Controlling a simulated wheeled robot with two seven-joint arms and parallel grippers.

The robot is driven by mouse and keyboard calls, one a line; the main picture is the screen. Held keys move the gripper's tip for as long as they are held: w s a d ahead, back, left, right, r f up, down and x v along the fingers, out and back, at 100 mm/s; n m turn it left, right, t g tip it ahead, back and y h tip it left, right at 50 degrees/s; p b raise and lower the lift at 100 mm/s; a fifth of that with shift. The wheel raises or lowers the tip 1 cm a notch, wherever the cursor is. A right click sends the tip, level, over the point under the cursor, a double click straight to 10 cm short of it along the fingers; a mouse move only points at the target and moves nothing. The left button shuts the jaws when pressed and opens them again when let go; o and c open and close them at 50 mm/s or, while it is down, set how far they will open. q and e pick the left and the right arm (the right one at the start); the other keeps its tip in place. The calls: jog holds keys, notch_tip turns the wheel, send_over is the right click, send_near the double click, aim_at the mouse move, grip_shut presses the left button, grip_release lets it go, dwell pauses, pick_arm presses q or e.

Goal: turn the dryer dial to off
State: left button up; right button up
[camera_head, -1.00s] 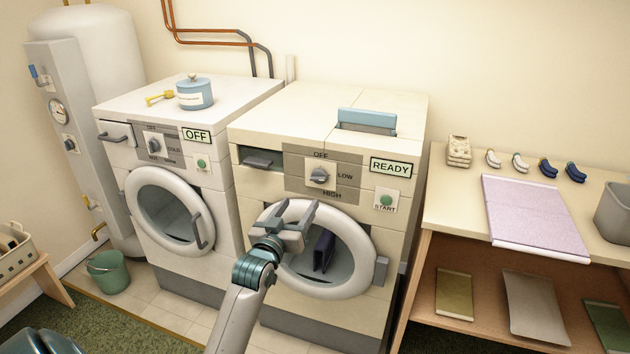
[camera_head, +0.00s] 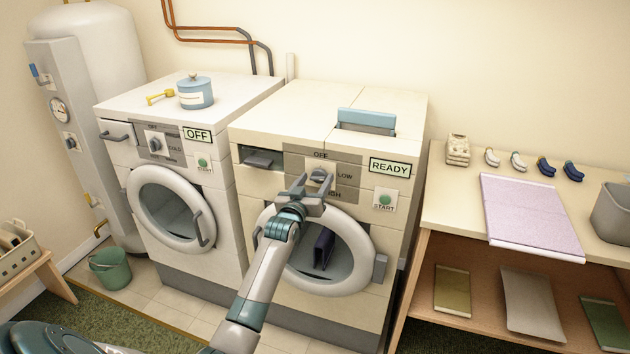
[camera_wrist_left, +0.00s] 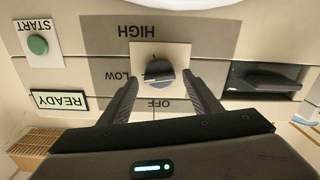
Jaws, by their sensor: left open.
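The dryer (camera_head: 400,260) is the right-hand cream machine, with a READY display (camera_head: 390,167). Its dial (camera_head: 320,174) is a grey knob on a panel marked OFF at the top, LOW at the right and HIGH at the bottom. In the left wrist view, which is upside down, the dial (camera_wrist_left: 159,72) appears to have its pointer toward LOW. My left gripper (camera_head: 314,184) is open in front of the dial. In the wrist view its fingers reach to either side of the knob; I cannot tell whether they touch it. HIGH is partly hidden by the gripper in the head view.
A green START button (camera_head: 385,200) sits right of the dial. The washer (camera_head: 170,262) stands left, showing OFF. A table (camera_head: 455,222) with cloth stands right.

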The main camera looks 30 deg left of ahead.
pick_arm(q)
jog(key=c, duration=1)
